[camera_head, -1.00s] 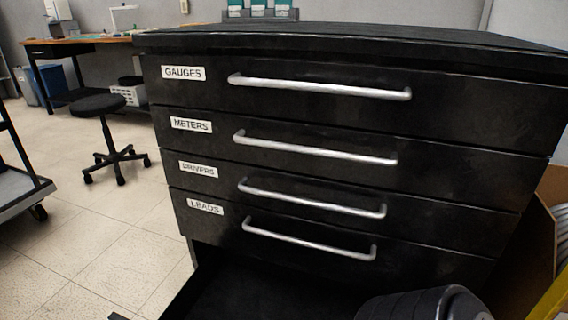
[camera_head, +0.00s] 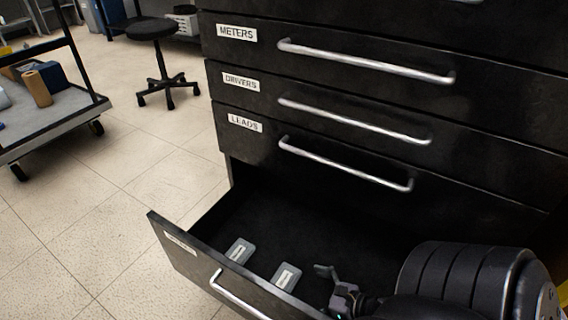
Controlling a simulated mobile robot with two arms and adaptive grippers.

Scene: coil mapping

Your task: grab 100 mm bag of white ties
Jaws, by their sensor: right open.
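The bottom drawer (camera_head: 180,255) of a black cabinet is pulled open. Two small pale bags with white labels lie on its floor near the front panel: the left bag (camera_head: 240,251) and the right bag (camera_head: 286,276). The label print is too small to read, so I cannot tell which is the 100 mm one. My right gripper (camera_head: 332,287) is open and empty over the drawer, just right of the right bag and apart from it. My left gripper is out of view.
Closed drawers labelled METERS, DRIVERS and LEADS (camera_head: 340,155) rise behind the open one, their silver handles sticking out. A stool (camera_head: 152,30) and a loaded cart (camera_head: 60,110) stand at the left. The tiled floor between is clear.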

